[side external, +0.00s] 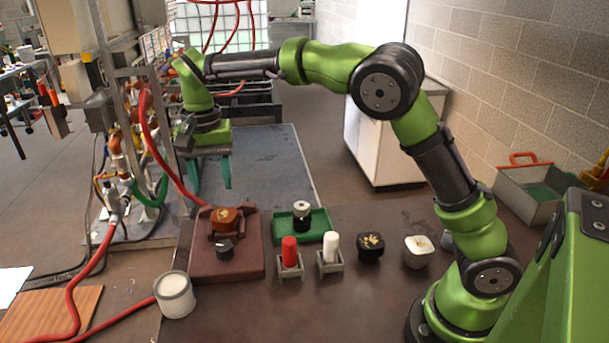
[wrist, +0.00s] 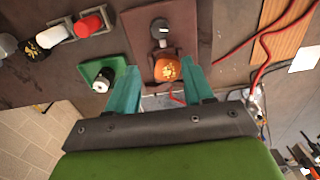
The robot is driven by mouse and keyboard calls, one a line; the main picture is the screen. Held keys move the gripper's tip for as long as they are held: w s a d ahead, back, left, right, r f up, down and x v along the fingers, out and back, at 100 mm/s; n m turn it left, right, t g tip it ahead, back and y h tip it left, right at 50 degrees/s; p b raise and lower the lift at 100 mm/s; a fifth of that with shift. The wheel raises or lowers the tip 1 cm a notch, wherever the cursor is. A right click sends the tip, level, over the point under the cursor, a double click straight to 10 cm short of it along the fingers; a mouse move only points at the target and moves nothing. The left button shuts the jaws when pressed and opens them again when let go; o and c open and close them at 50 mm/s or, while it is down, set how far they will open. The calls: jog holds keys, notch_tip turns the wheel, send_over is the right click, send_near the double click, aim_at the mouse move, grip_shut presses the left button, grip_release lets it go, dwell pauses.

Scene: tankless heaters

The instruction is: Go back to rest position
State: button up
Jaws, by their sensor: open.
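My gripper (side external: 211,172) hangs at the far left end of my green arm, above the back of the table area, with its two teal fingers spread and nothing between them. In the wrist view my gripper (wrist: 163,90) also shows open fingers, with the orange-brown piece (wrist: 167,69) seen beyond the gap. That piece (side external: 225,219) sits on a dark red block (side external: 247,262) at the table's left, with a black knob (side external: 224,249) in front of it. My gripper is apart from all of these.
A green tray (side external: 318,228) holds a black-and-white cylinder (side external: 301,215). A red cylinder (side external: 289,251) and a white cylinder (side external: 331,246) stand in grey holders. A black pot (side external: 370,247), white pot (side external: 418,251) and white can (side external: 175,294) stand nearby. Pipes and red hoses (side external: 151,135) crowd the left.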

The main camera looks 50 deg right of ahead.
jog(key=shift+r, duration=0.45)
